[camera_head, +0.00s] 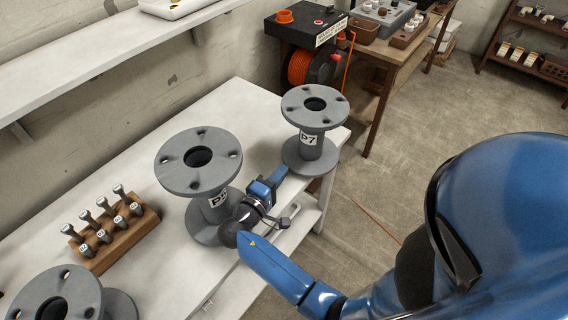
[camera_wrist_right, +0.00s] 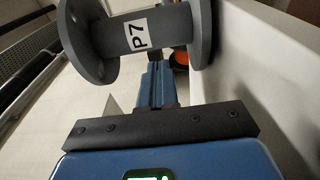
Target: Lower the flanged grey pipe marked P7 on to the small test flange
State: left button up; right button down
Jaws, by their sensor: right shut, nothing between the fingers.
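The flanged grey pipe marked P7 (camera_head: 311,146) stands upright at the far right end of the white bench. In the right wrist view the same pipe (camera_wrist_right: 170,30) lies across the top, with its P7 label facing the camera. My right gripper (camera_head: 281,173) is shut and empty, low beside the pipe's lower flange on its near left side. In the right wrist view its closed fingers (camera_wrist_right: 153,72) point toward the pipe, and I cannot tell whether they touch it. I cannot make out the small test flange. My left gripper is not in view.
A second flanged pipe (camera_head: 199,164) stands close left of my right wrist. A wooden block with several bolts (camera_head: 112,240) and another flanged part (camera_head: 55,296) are further left on the bench (camera_head: 240,97). A black box (camera_head: 306,24) with an orange hose reel (camera_head: 299,67) stands behind P7.

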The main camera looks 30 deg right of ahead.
aim_at(314, 149)
jog(key=p+x, duration=0.1)
jog(key=x, duration=0.8)
jog(key=shift+d, duration=0.15)
jog(key=d, duration=0.1)
jog(key=s+d, duration=0.1)
jog(key=d, duration=0.2)
jog(key=shift+s+d, duration=0.25)
jog(key=shift+s, duration=0.05)
jog(key=shift+a, duration=0.1)
